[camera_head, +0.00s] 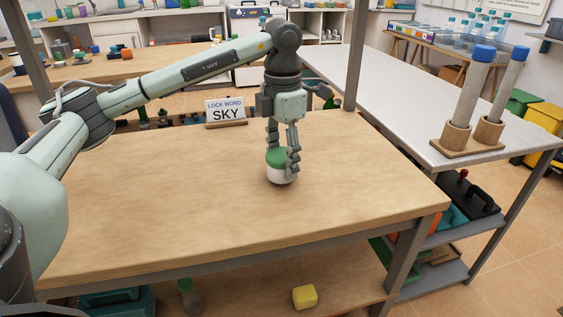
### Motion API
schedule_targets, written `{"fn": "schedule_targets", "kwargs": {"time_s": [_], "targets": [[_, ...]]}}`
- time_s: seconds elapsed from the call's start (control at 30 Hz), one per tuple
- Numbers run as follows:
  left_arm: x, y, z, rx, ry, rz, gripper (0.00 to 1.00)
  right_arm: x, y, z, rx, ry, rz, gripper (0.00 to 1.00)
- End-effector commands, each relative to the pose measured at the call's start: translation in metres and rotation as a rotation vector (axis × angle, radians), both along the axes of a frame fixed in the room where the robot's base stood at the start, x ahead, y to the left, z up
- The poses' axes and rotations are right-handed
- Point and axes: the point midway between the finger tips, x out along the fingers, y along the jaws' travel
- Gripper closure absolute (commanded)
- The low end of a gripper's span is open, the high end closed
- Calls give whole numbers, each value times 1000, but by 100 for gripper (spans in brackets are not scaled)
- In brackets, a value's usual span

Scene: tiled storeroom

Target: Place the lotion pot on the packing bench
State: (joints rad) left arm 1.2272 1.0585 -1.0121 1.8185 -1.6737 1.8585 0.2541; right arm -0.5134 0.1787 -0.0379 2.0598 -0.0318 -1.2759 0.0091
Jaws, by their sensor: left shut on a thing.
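The lotion pot (280,175) is a small white pot with a green lid. It is upright at the wooden surface of the packing bench (170,210), toward the right half of the bench top. Its base appears to touch the wood or be just above it; I cannot tell which. My left gripper (282,158) points straight down and is shut on the pot, with its fingers around the lid and sides. The fingers hide part of the pot. My right gripper is not in view.
A sign reading "LOCK WORD SKY" (225,110) stands at the bench's back edge. An upright post (355,60) rises at the back right. A grey table (400,110) on the right holds two blue-capped tubes (470,85). The bench's front and left are clear.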

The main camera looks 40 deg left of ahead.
Motion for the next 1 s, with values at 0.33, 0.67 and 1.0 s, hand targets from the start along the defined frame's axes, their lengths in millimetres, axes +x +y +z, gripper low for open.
{"fn": "schedule_targets", "kwargs": {"time_s": [0.33,0.67,1.0], "targets": [[0,0,-10,0,0,0,79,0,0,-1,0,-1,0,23],[0,0,-12,0,0,0,28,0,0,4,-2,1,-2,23],[0,0,-9,0,-1,0,28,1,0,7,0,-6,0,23]]}}
